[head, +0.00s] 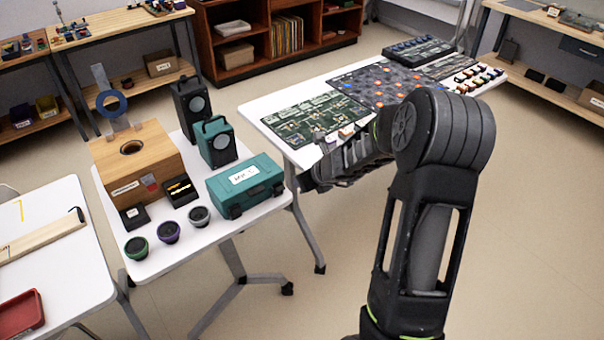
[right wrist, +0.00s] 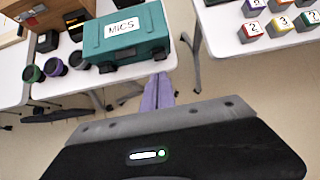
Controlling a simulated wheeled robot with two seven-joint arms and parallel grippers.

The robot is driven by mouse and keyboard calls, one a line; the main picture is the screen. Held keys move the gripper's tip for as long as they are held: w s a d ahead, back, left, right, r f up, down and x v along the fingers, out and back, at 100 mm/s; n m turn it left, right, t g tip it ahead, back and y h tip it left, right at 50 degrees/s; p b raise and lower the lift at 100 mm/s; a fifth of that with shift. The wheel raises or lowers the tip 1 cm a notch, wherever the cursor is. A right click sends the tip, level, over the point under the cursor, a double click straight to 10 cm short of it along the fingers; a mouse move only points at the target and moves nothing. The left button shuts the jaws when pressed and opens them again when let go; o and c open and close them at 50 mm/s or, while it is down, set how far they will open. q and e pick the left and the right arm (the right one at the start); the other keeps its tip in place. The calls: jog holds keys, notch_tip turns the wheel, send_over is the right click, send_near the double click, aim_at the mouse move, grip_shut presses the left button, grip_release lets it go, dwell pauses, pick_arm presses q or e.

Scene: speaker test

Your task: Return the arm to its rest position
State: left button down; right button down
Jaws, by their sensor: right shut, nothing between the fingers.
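My right arm (head: 425,210) rises from the bottom of the head view and bends at a large dark joint in front of the game table. Its gripper is not clearly visible in the head view. In the right wrist view the right gripper (right wrist: 158,92) shows as narrow purplish-grey fingers, shut with nothing between them. They point towards the gap between two white tables, below the teal MICS case (right wrist: 124,32). No left arm or left gripper shows.
Open floor (head: 540,220) lies to the right.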

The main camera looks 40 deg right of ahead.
jog(key=shift+r, duration=0.15)
dwell(0.6)
jog(key=s+a+f+n+g, duration=0.2)
jog(key=s+a+f+n, duration=0.3)
jog(key=a+f+n, duration=0.45)
jog(key=s+a+f+n+g, duration=0.2)
jog(key=s+a+f+n, duration=0.4)
jog(key=n, duration=0.7)
jog(key=s+a+f+n+g+y, duration=0.1)
jog(key=s+a+f+n, duration=0.1)
jog(key=s+a+n, duration=0.2)
jog(key=s+a+f+n+g+y, duration=0.1)
jog(key=s+a+f+n, duration=0.2)
jog(key=s+a, duration=0.3)
jog(key=s+a+f+n+g+y, duration=0.1)
jog(key=s+a+n, duration=0.4)
jog(key=a, duration=0.6)
jog(key=shift+s+f+g+y, duration=0.45)
jog(key=shift+f+y, duration=0.15)
jog(key=shift+f, duration=0.3)
